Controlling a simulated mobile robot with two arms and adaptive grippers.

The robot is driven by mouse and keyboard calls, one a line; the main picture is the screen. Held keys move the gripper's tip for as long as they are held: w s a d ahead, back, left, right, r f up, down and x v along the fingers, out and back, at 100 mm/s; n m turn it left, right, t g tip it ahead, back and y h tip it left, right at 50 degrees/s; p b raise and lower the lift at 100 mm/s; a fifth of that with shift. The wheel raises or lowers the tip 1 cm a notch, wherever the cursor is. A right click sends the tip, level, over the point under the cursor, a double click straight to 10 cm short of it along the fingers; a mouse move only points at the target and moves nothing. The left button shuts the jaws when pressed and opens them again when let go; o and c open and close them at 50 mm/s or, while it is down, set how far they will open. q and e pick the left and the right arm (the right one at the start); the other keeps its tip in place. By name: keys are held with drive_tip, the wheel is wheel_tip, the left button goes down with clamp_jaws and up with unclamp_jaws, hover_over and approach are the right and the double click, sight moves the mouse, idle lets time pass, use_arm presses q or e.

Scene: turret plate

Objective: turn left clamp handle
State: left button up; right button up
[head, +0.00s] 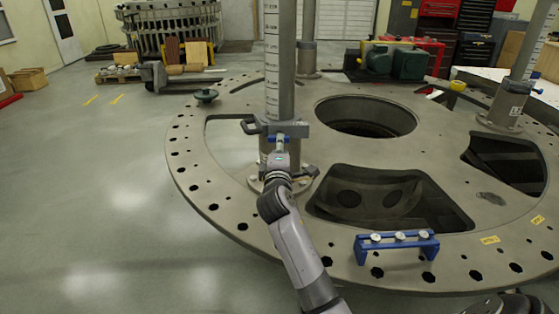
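A grey clamp (296,130) sits around the tall scaled post (279,75) on the left of the turret plate (205,185). A small blue part (271,139) shows on the clamp's front. My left gripper (280,148) is right in front of the clamp, at the blue part. Its fingers are small and partly hidden by my wrist, so I cannot tell whether they touch or close on it. A dark piece of my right arm may show at the bottom right edge; its gripper is out of view.
A blue bracket with several knobs (397,239) stands on the plate's front. The plate has a round hole (366,116) and large cutouts (392,198). A second post (513,90) stands at right. Floor at left (90,180) is clear.

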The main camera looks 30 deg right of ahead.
drive_tip(key=v, duration=0.7)
idle(0.4)
